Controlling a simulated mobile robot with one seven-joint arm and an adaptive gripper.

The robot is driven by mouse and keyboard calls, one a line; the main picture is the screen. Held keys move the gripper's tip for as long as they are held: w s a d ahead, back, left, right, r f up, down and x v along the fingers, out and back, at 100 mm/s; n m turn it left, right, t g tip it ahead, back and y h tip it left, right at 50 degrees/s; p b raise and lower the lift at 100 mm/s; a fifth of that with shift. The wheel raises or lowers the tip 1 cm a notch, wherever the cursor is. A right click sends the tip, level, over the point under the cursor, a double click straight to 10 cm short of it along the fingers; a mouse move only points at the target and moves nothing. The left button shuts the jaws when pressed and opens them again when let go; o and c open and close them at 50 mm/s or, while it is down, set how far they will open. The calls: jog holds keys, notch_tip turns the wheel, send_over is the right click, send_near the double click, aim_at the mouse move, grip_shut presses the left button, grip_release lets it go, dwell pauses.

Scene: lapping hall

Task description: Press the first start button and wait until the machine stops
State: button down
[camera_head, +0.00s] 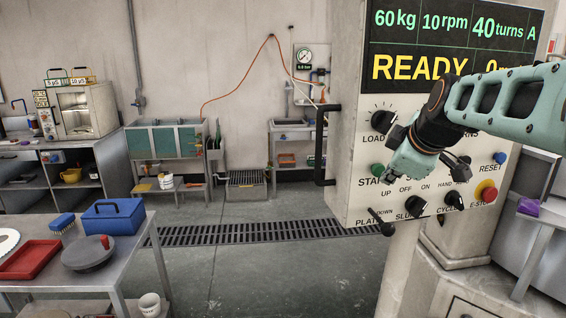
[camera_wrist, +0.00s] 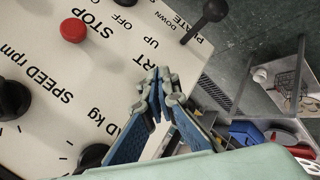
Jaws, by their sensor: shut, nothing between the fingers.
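The machine's control panel (camera_head: 350,193) fills the right of the head view, with a display (camera_head: 420,65) reading "60 kg", "10 rpm", "40 turns A" and "READY". The green start button (camera_head: 377,170) is at the panel's left side. My gripper (camera_head: 392,172) is shut and empty, just right of that button in the head view; I cannot tell whether it touches the panel. In the wrist view the shut fingertips (camera_wrist: 160,76) are over the end of the START label, and the green button is hidden. A red STOP button (camera_wrist: 73,30) shows there.
The panel also carries a blue reset button (camera_head: 500,157), a red E-stop (camera_head: 487,191), a slurry knob (camera_head: 415,205), a cycle knob (camera_head: 453,200) and a plate lever (camera_head: 381,222). A table (camera_head: 130,245) with a blue box (camera_head: 113,217) stands at left. The central floor is clear.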

jog(key=shift+w+f, duration=0.15)
jog(key=shift+w, duration=0.05)
jog(key=shift+w, duration=0.25)
jog(key=shift+w+b, duration=0.35)
jog(key=shift+w, duration=0.15)
dwell(0.6)
jog(key=shift+s, duration=0.15)
jog(key=shift+s+b, duration=0.4)
jog(key=shift+s, duration=0.45)
jog(key=shift+s, duration=0.1)
